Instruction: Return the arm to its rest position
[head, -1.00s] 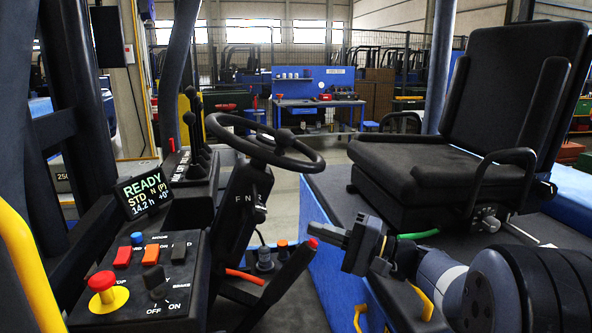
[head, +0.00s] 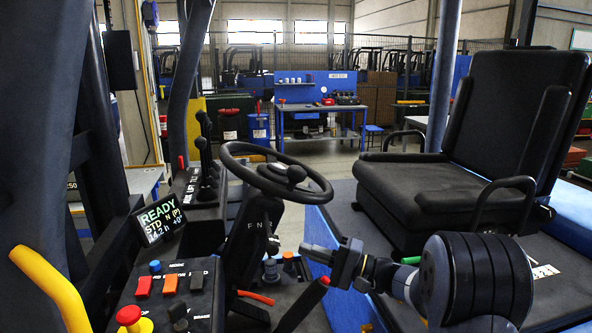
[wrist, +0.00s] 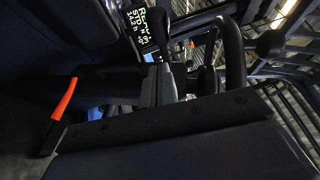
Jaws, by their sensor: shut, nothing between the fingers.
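My gripper (head: 318,254) shows in the head view to the right of the steering column, below the steering wheel (head: 274,172). It points left and is shut with nothing held. It hangs in free air in front of the black seat (head: 470,140), apart from the wheel. In the wrist view my gripper (wrist: 158,75) reaches up from the bottom middle toward the display (wrist: 148,25), which looks turned on its side. My arm comes in from the lower right of the head view.
The display (head: 160,220) reads READY. A red stop button (head: 129,316) on yellow and several switches sit at lower left. A red-tipped lever (head: 305,305) rises just below my gripper. A yellow rail (head: 50,285) stands at left. A blue workbench (head: 318,108) is far behind.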

